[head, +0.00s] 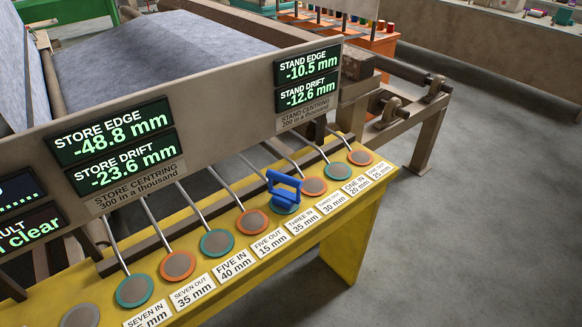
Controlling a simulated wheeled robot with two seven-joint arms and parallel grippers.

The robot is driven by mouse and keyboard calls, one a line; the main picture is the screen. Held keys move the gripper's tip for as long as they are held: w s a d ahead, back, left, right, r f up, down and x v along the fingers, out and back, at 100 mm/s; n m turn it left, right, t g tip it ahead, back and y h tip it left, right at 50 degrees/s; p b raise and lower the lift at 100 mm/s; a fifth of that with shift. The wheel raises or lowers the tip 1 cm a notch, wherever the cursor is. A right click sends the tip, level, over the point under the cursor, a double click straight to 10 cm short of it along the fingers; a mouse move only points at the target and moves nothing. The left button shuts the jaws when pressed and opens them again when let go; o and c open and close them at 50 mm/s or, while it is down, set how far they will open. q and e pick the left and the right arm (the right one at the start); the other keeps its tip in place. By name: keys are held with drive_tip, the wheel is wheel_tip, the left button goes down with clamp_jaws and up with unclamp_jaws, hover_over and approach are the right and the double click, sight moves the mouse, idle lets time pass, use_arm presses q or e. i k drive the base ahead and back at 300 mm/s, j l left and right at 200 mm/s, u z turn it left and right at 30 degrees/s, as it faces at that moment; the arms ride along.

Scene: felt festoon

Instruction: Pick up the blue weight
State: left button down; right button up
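The blue weight (284,188) has a raised handle and sits upright on a round pad on the yellow bench (352,235). It stands behind the "THREE IN 35 mm" label (302,222). The pad's teal rim shows beneath it. Neither of my grippers is in the head view.
Other round pads with orange or teal rims line the bench, including a teal one (217,243) and an orange one (313,186). Thin metal rods slope down to them. A panel with green readouts (118,135) stands behind. Grey floor (450,235) is clear at right.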

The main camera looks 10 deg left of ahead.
sight(283, 198)
drive_tip(key=i+l+u, duration=0.35)
drive_tip(key=l+u, duration=0.15)
drive_tip(key=i+l+u, duration=0.2)
drive_tip(key=l, duration=0.25)
drive_tip(key=l+u, duration=0.25)
drive_tip(key=l, duration=0.15)
